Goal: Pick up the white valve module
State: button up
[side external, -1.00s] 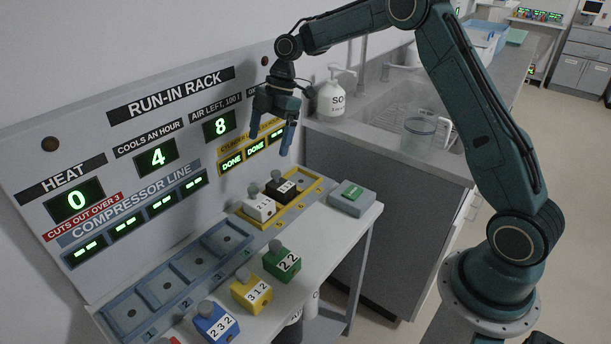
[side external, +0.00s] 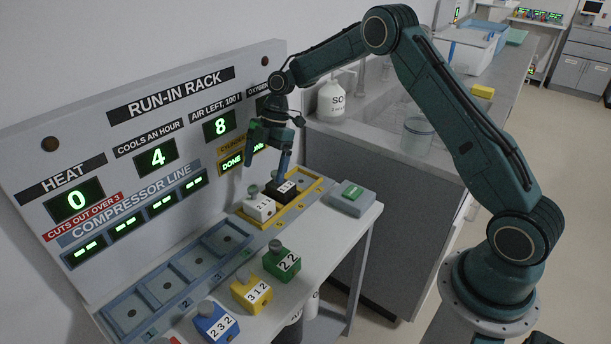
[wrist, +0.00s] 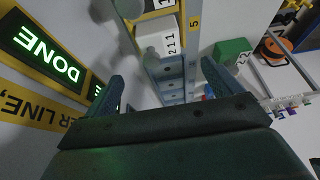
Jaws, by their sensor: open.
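The white valve module (side external: 260,208) is a cube with a number label and a grey knob on top. It sits upright in the yellow-edged tray (side external: 297,211), left of a black module (side external: 282,190). In the wrist view the white module (wrist: 158,40) appears near the top, beyond the fingertips. My gripper (side external: 267,176) is open and empty. It points down above the modules, close to the black module and the white module's knob. In the wrist view the open fingers of my gripper (wrist: 164,74) show apart, with nothing between them.
Yellow (side external: 250,290), blue (side external: 214,322) and green (side external: 281,260) modules stand along the bench front. The blue compartment tray (side external: 182,270) is empty. The display panel (side external: 150,120) rises close behind my gripper. A grey box with a green button (side external: 351,196) stands at the right.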

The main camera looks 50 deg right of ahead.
aim_at(256, 202)
jog(key=shift+x, duration=1.95)
jog(key=shift+x, duration=2.6)
jog(key=c, duration=1.3)
jog(key=shift+r, duration=0.15)
notch_tip(256, 202, up, 20)
jog(key=shift+f, duration=0.1)
